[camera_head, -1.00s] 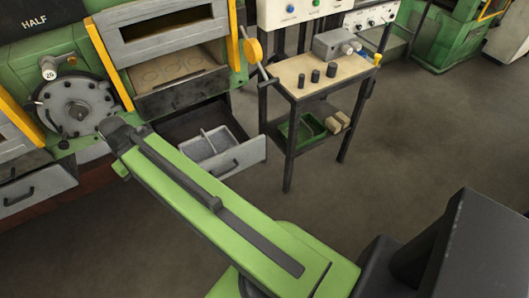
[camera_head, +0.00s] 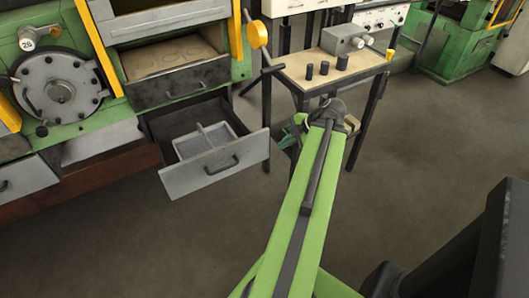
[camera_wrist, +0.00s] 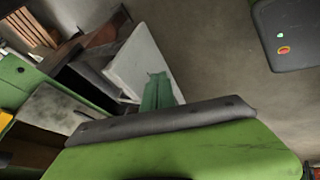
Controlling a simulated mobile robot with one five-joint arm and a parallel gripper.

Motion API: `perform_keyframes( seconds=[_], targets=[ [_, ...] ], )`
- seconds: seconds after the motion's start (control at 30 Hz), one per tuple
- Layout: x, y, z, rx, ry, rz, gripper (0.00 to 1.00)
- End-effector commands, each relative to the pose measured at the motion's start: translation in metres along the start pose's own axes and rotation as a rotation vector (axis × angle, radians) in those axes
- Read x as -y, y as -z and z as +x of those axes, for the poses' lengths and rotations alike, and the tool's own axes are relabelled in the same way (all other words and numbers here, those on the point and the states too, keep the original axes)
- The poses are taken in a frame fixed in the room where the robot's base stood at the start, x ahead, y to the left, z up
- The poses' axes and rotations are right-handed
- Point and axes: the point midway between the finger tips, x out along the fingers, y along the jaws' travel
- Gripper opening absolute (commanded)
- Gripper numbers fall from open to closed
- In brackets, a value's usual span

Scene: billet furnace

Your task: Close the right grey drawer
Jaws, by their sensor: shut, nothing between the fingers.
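The right grey drawer (camera_head: 180,184) is pulled well out below the furnace in the head view. Its front has a dark handle (camera_head: 222,164), and a light divided insert (camera_head: 205,141) shows inside. My gripper is at the arm's far end, to the right of the drawer front, and is mostly hidden by my arm in the head view. In the wrist view its green fingers (camera_wrist: 157,90) are together and empty, with the pale drawer front (camera_wrist: 142,62) just beyond them. I cannot tell whether they touch it.
A work table (camera_head: 300,75) with dark cylinders and a grey device stands right of the drawer, close to my arm's end. Another grey drawer (camera_head: 25,176) is at the left. A dark-handled tray front (camera_head: 172,84) sits above the right drawer.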

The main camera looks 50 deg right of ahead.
Motion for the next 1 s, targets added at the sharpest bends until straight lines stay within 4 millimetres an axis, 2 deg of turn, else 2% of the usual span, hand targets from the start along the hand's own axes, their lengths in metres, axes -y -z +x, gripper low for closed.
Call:
perform_keyframes(
  seconds=[0.17,0.67,0.7,0.8,1.0],
  targets=[
    [0.001,-0.001,0.007,0.0,0.0,-0.003,0.0],
    [0.003,-0.004,0.111,0.0,0.002,-0.003,0.0],
    [-0.011,-0.002,0.106,0.0,0.002,-0.003,0.0],
    [-0.025,-0.001,0.112,0.001,0.002,-0.001,0.0],
    [-0.035,-0.001,0.118,0.002,0.001,0.0,0.0]
  ],
)
